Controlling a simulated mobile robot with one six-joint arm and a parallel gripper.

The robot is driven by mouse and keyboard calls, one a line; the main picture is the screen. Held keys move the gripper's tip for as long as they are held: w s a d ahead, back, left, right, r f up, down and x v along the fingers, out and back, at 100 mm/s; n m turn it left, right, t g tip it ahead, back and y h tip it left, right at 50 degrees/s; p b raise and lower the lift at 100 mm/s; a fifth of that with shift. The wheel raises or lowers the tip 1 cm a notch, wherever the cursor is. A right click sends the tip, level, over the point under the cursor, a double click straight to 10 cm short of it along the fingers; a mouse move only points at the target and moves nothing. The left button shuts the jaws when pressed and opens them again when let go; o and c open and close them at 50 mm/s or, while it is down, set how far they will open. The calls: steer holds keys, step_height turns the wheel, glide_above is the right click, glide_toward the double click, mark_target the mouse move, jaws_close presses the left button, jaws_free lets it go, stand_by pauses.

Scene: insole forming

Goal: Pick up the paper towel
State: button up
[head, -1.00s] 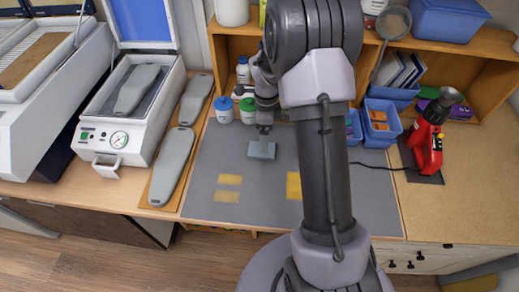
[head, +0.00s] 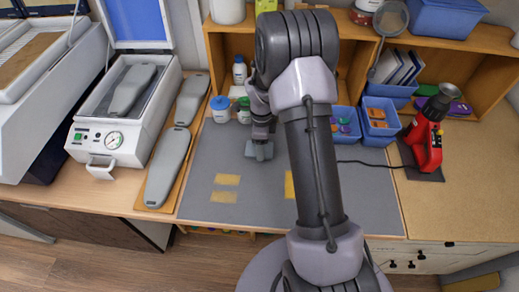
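A small blue-grey folded piece, which looks like the paper towel (head: 250,152), lies on the grey mat (head: 215,155) left of my arm. My gripper (head: 261,146) points down at it from behind, with its end at or just over the piece. The gripper partly covers the piece. It is too small to tell whether the fingers touch it or how far apart they are.
Two white jars with blue (head: 220,109) and green lids stand close behind and left of the gripper. Blue bins (head: 347,127) stand right of my arm. Grey insole forms (head: 168,168) lie to the left. Yellow patches (head: 228,180) mark the clear front of the mat.

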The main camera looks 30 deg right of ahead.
steer(key=shift+c, duration=0.7)
steer(key=shift+r+p, duration=0.6)
steer(key=shift+r, duration=1.4)
steer(key=s+a, duration=0.1)
steer(key=s, duration=0.4)
steer(key=s+a, duration=0.2)
steer(key=s, duration=0.3)
steer(key=s+a+r, duration=0.1)
steer(key=s, duration=0.4)
steer(key=shift+s+a, duration=0.2)
steer(key=shift+a, duration=0.1)
